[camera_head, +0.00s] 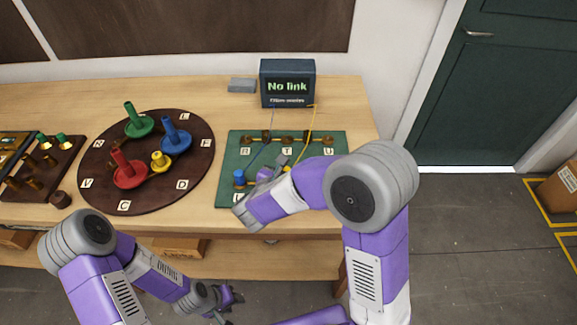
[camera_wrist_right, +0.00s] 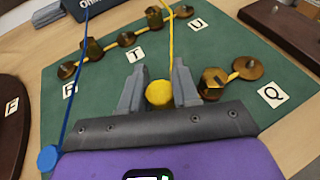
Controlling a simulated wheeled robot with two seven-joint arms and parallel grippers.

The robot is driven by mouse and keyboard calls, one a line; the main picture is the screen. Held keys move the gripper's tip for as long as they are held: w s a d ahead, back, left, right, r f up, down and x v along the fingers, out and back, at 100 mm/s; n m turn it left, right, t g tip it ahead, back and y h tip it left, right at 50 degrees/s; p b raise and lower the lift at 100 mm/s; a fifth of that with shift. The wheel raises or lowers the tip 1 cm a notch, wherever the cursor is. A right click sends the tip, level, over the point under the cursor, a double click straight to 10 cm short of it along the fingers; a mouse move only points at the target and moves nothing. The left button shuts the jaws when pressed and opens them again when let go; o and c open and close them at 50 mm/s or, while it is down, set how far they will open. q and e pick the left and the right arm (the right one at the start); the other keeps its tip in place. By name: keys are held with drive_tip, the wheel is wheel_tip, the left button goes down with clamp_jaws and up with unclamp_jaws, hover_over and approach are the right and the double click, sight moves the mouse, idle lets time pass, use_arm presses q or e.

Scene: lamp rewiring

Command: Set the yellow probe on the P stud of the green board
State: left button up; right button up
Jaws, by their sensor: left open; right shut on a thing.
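The green board (camera_head: 228,160) lies on the table. The yellow probe (camera_wrist_right: 160,93), with a yellow wire rising from it, is between the fingers of my right gripper (camera_wrist_right: 158,88). This gripper is shut on it, over the middle of the board; it also shows in the head view (camera_head: 284,165). A blue probe (camera_head: 239,178) stands at the board's front left, by a partly hidden label; it also shows in the right wrist view (camera_wrist_right: 47,158). I cannot make out the P stud or read its label. My left gripper (camera_head: 232,298) is open and empty, below the table's front edge.
Brass studs (camera_wrist_right: 126,39) line the board's back by labels R, T and U. A linked brass pair (camera_wrist_right: 213,80) stands near Q. A meter (camera_head: 287,84) reading "No link" stands behind. A round brown board (camera_head: 95,150) with coloured pieces lies left.

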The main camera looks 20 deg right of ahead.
drive_tip(key=shift+f+b, duration=0.6)
drive_tip(key=shift+f, duration=0.2)
drive_tip(key=o, duration=1.1)
drive_tip(key=shift+r, duration=0.1)
drive_tip(key=p+v, duration=0.1)
drive_tip(key=v, duration=0.6)
drive_tip(key=shift+s+a+p, duration=0.2)
drive_tip(key=shift+s+p, duration=0.05)
drive_tip(key=shift+p, duration=0.15)
